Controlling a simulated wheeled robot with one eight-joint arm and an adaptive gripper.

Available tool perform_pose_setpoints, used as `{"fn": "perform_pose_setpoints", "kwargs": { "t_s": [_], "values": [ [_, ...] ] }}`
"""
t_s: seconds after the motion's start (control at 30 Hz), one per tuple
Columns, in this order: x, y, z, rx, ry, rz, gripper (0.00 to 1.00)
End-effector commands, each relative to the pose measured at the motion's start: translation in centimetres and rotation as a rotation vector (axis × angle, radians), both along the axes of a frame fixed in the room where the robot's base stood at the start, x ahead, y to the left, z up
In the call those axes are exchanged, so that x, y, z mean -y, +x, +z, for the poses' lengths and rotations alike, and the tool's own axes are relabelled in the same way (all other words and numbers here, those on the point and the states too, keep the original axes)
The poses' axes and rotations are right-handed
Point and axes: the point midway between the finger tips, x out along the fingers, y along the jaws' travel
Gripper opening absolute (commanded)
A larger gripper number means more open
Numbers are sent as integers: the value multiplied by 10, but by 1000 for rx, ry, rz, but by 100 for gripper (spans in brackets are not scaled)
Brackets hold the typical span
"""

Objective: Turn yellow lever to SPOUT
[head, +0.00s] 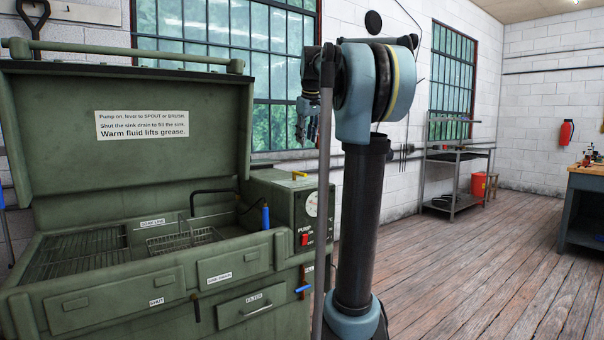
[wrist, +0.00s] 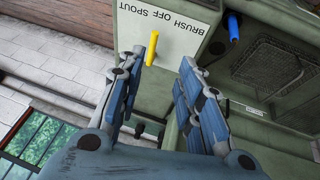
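The yellow lever (head: 300,174) lies on top of the green control box at the right end of the parts washer. In the wrist view the yellow lever (wrist: 152,49) stands out beside a white label (wrist: 180,25) reading BRUSH, OFF, SPOUT. It appears near the middle of the label, but I cannot tell its exact setting. My gripper (wrist: 160,61) is open, with the lever seen between its fingertips and no clear contact. In the head view my gripper (head: 306,122) hangs above the box, fingers down, partly hidden by my arm.
The raised washer lid (head: 200,90) stands to the left, over the sink with its wire basket (head: 185,240). A blue-handled brush (head: 265,217) is near the box. A red pump switch (head: 304,239) and a gauge (head: 312,204) sit on its front.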

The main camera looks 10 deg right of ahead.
Motion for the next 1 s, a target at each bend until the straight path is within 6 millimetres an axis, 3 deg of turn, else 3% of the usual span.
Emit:
{"fn": "perform_pose_setpoints", "kwargs": {
  "t_s": [0.17,0.37,1.0],
  "values": [
    [1,16,12,10,-8,17,33],
    [1,23,-1,10,-9,18,33],
    [0,69,-102,10,-7,17,33]
  ]
}}
